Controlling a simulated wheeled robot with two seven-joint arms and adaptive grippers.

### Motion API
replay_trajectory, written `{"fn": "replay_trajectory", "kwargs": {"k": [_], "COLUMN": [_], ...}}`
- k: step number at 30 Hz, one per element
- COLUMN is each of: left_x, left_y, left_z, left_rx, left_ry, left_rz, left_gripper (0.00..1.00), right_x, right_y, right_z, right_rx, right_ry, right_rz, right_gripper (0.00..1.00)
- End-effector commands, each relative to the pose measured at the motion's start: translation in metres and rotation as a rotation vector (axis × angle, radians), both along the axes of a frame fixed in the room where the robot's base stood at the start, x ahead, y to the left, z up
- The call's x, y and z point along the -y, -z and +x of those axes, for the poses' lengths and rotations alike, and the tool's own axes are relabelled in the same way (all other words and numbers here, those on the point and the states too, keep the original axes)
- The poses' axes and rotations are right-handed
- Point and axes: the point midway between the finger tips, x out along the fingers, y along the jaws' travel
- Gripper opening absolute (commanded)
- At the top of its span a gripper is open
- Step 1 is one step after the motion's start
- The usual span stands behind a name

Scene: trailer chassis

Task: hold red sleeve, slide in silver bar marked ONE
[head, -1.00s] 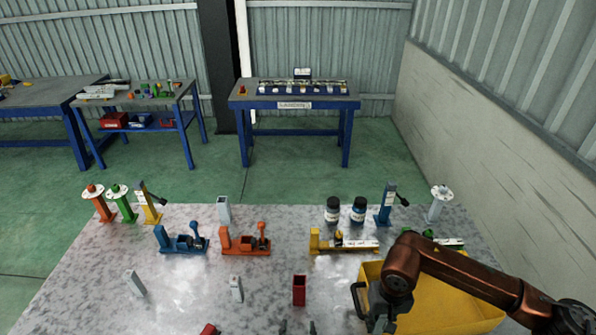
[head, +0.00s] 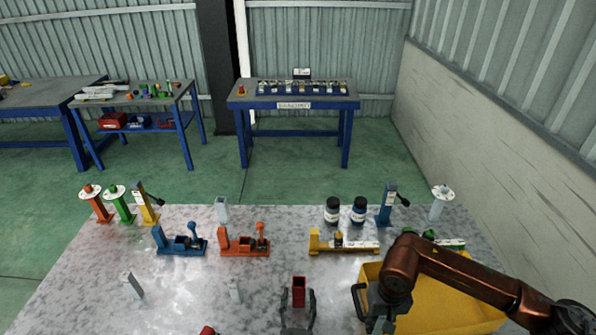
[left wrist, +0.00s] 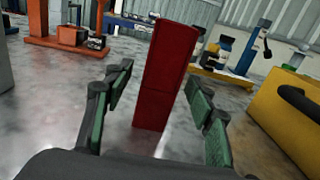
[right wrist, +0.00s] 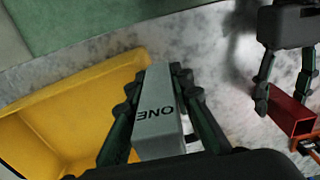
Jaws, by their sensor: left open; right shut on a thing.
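The red sleeve (head: 299,285) stands upright on the table, its open top showing. My left gripper (head: 298,297) is open, with its fingers on either side of the sleeve. In the left wrist view the sleeve (left wrist: 166,75) rises between the spread fingers (left wrist: 160,88), with gaps visible on both sides. In the right wrist view my right gripper (right wrist: 158,98) is shut on the silver bar marked ONE (right wrist: 157,125), close to the yellow bin. That view also shows the sleeve (right wrist: 291,112) at right. The bar is not clearly visible in the head view.
A yellow bin (head: 430,305) with a dark handle stands below my right arm. Other silver pieces (head: 132,285) stand to the left. Blue (head: 180,243), orange (head: 245,244) and yellow (head: 343,248) fixtures line the table behind the sleeve. Part of another red piece (head: 207,330) shows at the front edge.

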Motion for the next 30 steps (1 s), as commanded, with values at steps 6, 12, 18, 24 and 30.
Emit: {"fn": "replay_trajectory", "kwargs": {"k": [6,12,18,24,30], "left_x": [0.0013,0.0012,0.0011,0.001,0.0011], "left_y": [0.0004,0.0001,0.0001,0.0001,0.0002], "left_z": [0.0125,0.0141,0.0139,0.0138,0.0137], "left_rx": [-0.001,-0.001,-0.001,-0.001,-0.001], "left_ry": [0.001,0.001,0.001,0.001,0.001], "left_rz": [-0.001,-0.001,-0.001,-0.001,-0.001], "left_gripper": [0.51,0.51,0.45,0.31,0.17], "right_x": [0.0001,0.0001,0.0,-0.0001,-0.0001], "right_y": [0.0025,0.0024,0.0024,0.0024,0.0024], "right_z": [0.0,0.0001,0.0001,0.0002,0.0002], "right_rx": [0.0,0.0,0.0,0.0,0.0], "right_ry": [0.0,0.0,0.0,0.0,0.0], "right_rz": [0.0,0.0,0.0,0.0,0.0], "right_gripper": [0.0,0.0,0.0,0.0,0.0]}}
